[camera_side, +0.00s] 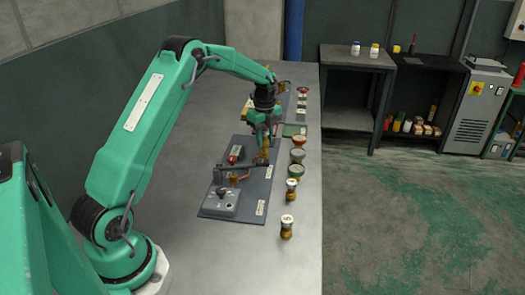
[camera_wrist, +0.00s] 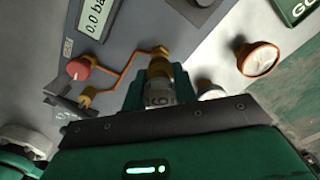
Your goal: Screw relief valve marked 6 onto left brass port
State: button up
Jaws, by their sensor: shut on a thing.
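My gripper (camera_side: 264,133) is over the grey panel (camera_side: 217,209) and shut on a relief valve. In the wrist view the valve (camera_wrist: 159,95) shows a pale band marked 6 and a brass end, between the green fingers of my gripper (camera_wrist: 155,98). Its brass end is at or just over a brass port (camera_wrist: 159,51) where a copper pipe ends. I cannot tell whether it is threaded on. A second brass port (camera_wrist: 86,99) is on the other pipe branch, near a red knob (camera_wrist: 79,68). It looks empty.
Two more valves stand upright near the table's right edge, one nearer (camera_side: 287,227) and one farther (camera_side: 291,189).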

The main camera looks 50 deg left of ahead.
jog(key=shift+n, duration=0.5)
jog(key=shift+n, duration=0.7)
jog(key=shift+n, duration=0.7)
jog(key=shift+f, duration=0.95)
dwell(0.7)
